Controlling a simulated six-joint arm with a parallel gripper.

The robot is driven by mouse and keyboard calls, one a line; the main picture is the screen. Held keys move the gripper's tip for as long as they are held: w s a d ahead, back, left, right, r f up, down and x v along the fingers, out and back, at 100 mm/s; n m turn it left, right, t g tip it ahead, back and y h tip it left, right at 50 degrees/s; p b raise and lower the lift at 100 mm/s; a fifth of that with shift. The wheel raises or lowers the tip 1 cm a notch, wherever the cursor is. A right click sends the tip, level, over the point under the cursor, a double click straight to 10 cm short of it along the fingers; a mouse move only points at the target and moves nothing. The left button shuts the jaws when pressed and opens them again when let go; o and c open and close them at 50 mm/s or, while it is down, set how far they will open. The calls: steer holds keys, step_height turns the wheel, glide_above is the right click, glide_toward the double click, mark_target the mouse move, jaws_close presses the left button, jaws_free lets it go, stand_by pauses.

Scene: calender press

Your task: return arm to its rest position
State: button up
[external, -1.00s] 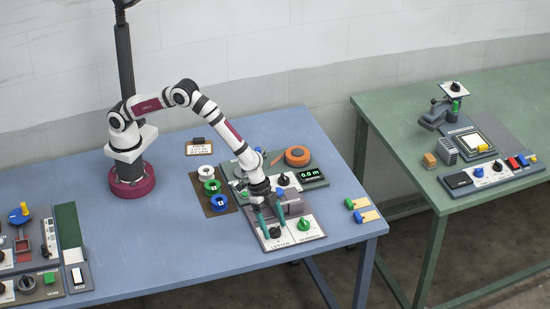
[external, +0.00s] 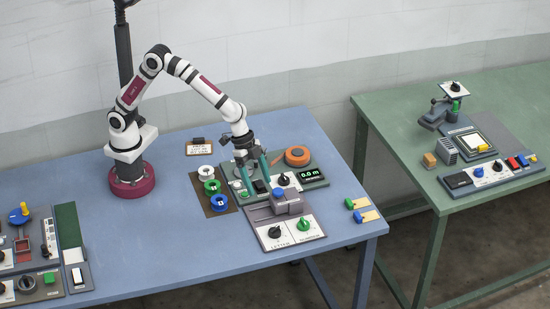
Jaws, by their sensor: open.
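My gripper (external: 256,182) has dark green fingers that are spread apart with nothing between them. It points down over the left part of the green-grey panel with the "0.0 m" display (external: 311,175). My arm bends up and over from its maroon base at the back left of the blue table. Below the gripper in the picture, the grey press unit (external: 285,220) stands with its black letter knob (external: 274,231) and green number knob (external: 303,225) in plain view. Whether the fingertips touch the panel cannot be told.
White, green and blue spools (external: 210,187) stand left of the gripper. An orange reel (external: 297,156) is behind it. Blue and yellow pieces (external: 362,210) lie near the right edge. Another control panel (external: 30,255) fills the left front. The blue table's (external: 160,235) middle is clear.

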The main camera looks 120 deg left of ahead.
steer(key=s+a+r+m+g+y, duration=0.1)
steer(key=s+r+g, duration=0.1)
steer(key=s, duration=1.6)
steer(key=s+a+r+m+g+y, duration=0.1)
steer(key=s+a+r+g+y, duration=0.1)
steer(key=s, duration=1.6)
steer(key=shift+s+a+r+m+g, duration=0.15)
steer(key=shift+s+r+m+g, duration=0.2)
steer(key=shift+r, duration=0.25)
